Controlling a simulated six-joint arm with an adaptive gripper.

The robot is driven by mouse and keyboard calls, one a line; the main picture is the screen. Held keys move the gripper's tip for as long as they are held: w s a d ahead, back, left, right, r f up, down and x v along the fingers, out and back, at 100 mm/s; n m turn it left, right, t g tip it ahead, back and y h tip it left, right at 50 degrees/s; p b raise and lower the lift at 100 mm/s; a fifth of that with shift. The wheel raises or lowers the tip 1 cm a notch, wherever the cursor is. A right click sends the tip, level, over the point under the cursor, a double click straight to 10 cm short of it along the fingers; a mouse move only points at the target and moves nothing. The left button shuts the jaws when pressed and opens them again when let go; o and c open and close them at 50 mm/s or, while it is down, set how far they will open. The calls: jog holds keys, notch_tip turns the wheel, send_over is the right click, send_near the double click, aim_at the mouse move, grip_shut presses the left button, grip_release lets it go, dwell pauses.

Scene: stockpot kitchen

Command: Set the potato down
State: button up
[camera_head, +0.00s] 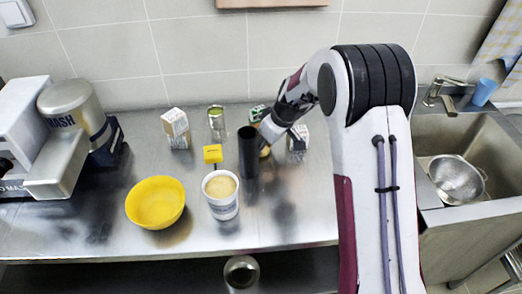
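A small tan-yellow patch (265,151), possibly the potato, shows low beside the black cylinder, below the end of my arm. Too little of it shows to be sure. My gripper (263,139) is at the back middle of the steel counter, just right of the black cylinder. Its fingers are small and mostly hidden, so I cannot tell whether they are open or shut, or whether they touch the tan patch or the patch rests on the counter.
The black cylinder (248,152) stands close to my gripper. Another carton (297,141) is right. The sink (477,145) holds a colander (456,179).

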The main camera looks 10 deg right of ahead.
jog(key=shift+c, duration=0.3)
jog(key=c, duration=0.8)
jog(key=shift+r, duration=0.1)
notch_tip(320, 180, up, 18)
dwell(0.4)
dwell(0.5)
